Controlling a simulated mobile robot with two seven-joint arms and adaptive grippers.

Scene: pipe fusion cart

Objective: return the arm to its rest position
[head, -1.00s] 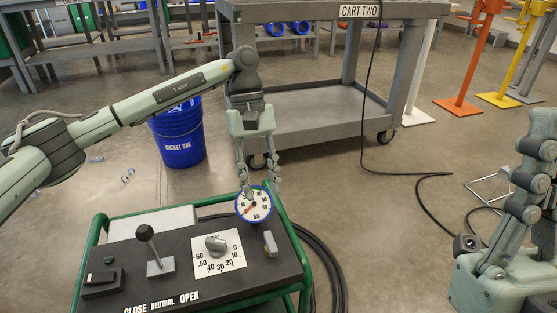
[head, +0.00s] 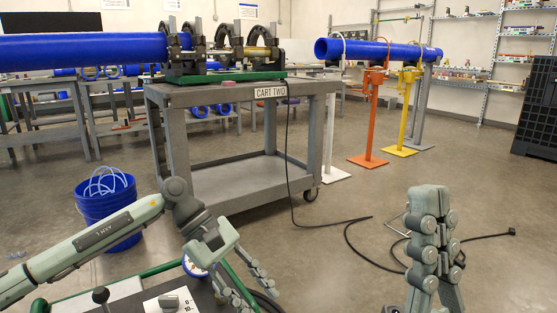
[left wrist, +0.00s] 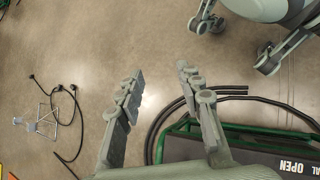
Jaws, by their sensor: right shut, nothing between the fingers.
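My left arm (head: 110,235) comes in from the left over the green-framed control unit. Its gripper (head: 248,297) is tilted down to the right beside the gauge, with its two fingers apart and nothing between them. The same two spread fingers show in the left wrist view (left wrist: 160,90) above bare floor. The round blue-rimmed gauge (head: 189,268) shows partly behind the arm. My right gripper (head: 429,198) stands upright at the lower right, its fingers together and empty, clear of other things.
The grey cart (head: 240,97) marked CART TWO stands ahead with a fusion machine and blue pipe on it. A blue bucket (head: 108,205) is at the left. Orange (head: 370,120) and yellow (head: 408,110) stands are at the back right. A black cable (head: 370,255) lies on the floor.

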